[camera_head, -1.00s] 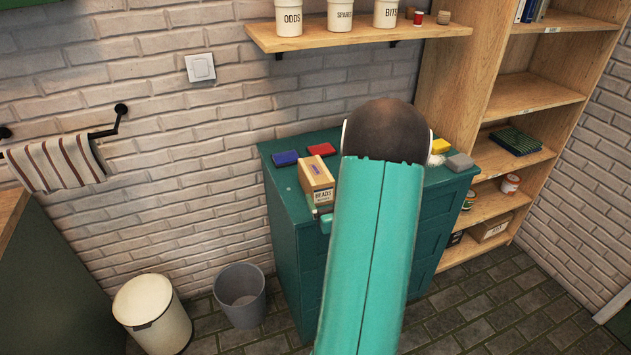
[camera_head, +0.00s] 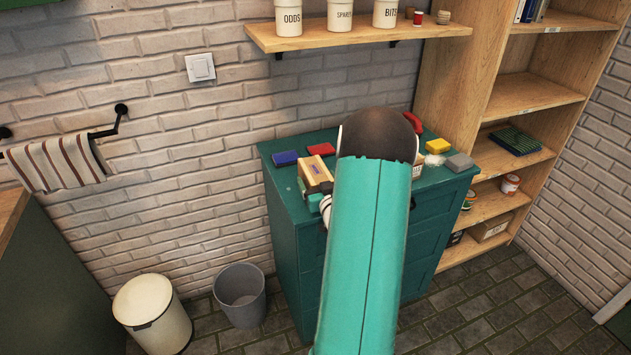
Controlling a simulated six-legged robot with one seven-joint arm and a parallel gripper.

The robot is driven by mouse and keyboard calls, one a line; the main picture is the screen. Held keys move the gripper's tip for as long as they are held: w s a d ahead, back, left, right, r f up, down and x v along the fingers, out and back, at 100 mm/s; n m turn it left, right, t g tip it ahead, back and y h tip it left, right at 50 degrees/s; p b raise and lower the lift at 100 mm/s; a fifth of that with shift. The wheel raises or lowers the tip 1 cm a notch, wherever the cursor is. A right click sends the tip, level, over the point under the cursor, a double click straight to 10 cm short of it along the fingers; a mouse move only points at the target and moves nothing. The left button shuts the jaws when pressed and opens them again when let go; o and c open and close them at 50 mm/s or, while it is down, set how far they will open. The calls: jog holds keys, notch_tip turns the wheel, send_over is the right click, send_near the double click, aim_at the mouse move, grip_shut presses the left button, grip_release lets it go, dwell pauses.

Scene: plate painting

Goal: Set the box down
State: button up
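A light wooden box (camera_head: 317,168) with a purple mark on its top is at the left part of the green cabinet's top (camera_head: 287,182). My gripper (camera_head: 316,192), dark and teal, is at the near end of the box and covers its front face. My teal arm hides much of the cabinet top. The fingers are too small and covered to tell whether they are shut on the box. I cannot tell whether the box rests on the cabinet or is held just above it.
Blue (camera_head: 285,158), red (camera_head: 321,150), yellow (camera_head: 438,146) and grey (camera_head: 460,162) blocks lie on the cabinet. A second labelled box (camera_head: 418,166) shows partly beside my arm. A shelf with white canisters (camera_head: 340,14) hangs above. Bins stand on the floor at left.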

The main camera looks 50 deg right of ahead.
aim_at(318, 173)
jog(key=shift+r, duration=0.1)
jog(key=c, duration=1.2)
jog(key=shift+r, duration=0.1)
jog(key=shift+r, duration=0.6)
notch_tip(318, 173, up, 2)
jog(key=shift+s+r, duration=0.1)
jog(key=s+r, duration=0.1)
jog(key=r, duration=0.1)
jog(key=s+r, duration=0.2)
jog(key=s+a+r, duration=0.1)
jog(key=s+r, duration=0.1)
jog(key=s+a+r, duration=0.2)
jog(key=s+r, duration=0.1)
jog(key=s, duration=0.5)
jog(key=shift+s+r, duration=0.2)
jog(key=shift+s, duration=0.05)
